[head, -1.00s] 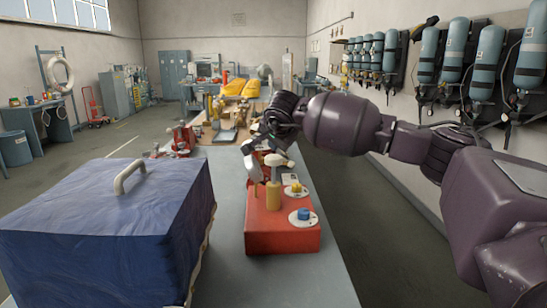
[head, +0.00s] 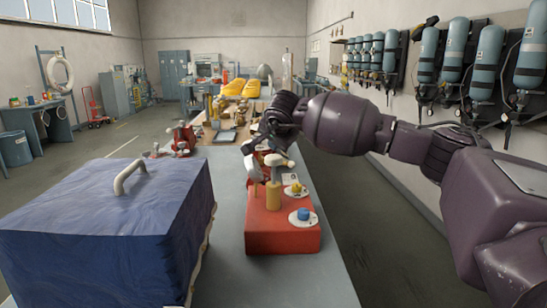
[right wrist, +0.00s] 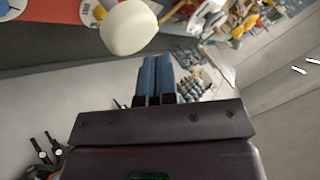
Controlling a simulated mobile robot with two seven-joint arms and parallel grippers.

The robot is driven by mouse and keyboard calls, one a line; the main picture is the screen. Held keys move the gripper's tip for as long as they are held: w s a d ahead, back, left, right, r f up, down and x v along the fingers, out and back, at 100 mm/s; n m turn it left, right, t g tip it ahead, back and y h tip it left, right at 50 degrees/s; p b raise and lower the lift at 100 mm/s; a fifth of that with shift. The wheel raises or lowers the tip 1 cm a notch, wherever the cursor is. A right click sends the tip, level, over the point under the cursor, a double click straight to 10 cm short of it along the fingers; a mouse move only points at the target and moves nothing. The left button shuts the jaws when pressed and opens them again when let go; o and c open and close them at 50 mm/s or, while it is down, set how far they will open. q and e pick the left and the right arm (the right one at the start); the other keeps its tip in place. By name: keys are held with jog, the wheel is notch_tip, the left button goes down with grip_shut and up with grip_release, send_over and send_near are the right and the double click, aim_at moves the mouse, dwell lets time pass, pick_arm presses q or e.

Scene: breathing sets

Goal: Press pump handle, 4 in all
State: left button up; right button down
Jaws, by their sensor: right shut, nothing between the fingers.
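The red pump box (head: 283,240) stands on the grey table. A yellow cylinder (head: 273,196) rises from its top, with the pale rounded pump handle (head: 275,160) above it. My left gripper is not in view.
Two white dials with a yellow knob (head: 296,188) and a blue knob (head: 303,214) sit on the box's right side. A large blue covered case (head: 100,225) with a pale handle stands to the left. Cluttered tools lie farther back; air cylinders (head: 455,60) hang on the right wall.

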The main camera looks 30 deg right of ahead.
jog(key=shift+f, duration=0.1)
jog(key=shift+f, duration=0.4)
